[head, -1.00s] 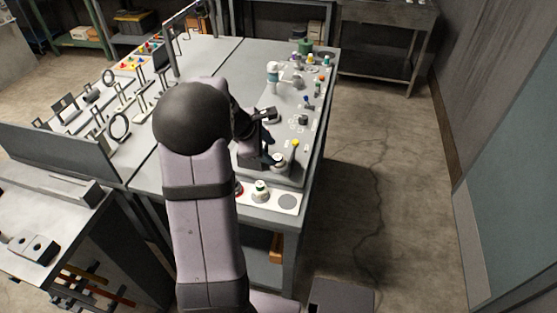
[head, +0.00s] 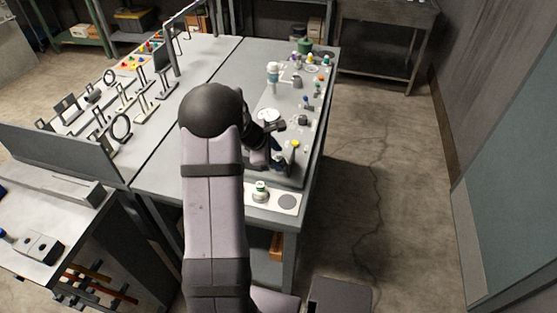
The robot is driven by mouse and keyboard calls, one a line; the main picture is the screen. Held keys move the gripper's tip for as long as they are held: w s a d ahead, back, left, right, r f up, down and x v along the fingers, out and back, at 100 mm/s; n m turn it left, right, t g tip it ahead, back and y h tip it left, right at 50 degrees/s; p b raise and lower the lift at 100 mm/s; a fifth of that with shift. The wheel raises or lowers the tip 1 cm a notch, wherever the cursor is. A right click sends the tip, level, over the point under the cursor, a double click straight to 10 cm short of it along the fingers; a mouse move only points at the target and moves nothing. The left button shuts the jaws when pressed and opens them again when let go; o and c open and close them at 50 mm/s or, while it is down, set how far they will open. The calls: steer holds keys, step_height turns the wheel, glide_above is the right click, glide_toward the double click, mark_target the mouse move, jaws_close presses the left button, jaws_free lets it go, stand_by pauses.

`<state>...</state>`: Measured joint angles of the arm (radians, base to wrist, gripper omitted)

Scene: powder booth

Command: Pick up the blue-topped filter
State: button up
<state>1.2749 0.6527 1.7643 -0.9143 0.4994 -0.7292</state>
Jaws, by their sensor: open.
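A small piece with a blue top (head: 305,101) stands on the grey panel (head: 311,130) on the right-hand bench. It is the closest match I see for the blue-topped filter, but it is too small to be sure. My gripper (head: 281,145) is open over the near half of the panel, with its fingers spread apart. The blue-topped piece is farther back and to the right of it, not touching. A yellow-topped piece (head: 295,144) is just right of the fingers. My arm and gripper hide part of the panel.
A white bottle with a teal cap (head: 273,73) and a green pot (head: 305,46) stand at the back. A green-and-white piece (head: 260,190) sits on a white plate (head: 285,203) in front. Floor right of the bench is clear.

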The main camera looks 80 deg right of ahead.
mark_target(277, 159)
steer(key=c, duration=0.9)
steer(key=shift+r, duration=0.1)
step_height(277, 159, up, 10)
steer(key=shift+f+b, duration=0.1)
steer(key=shift+b, duration=0.3)
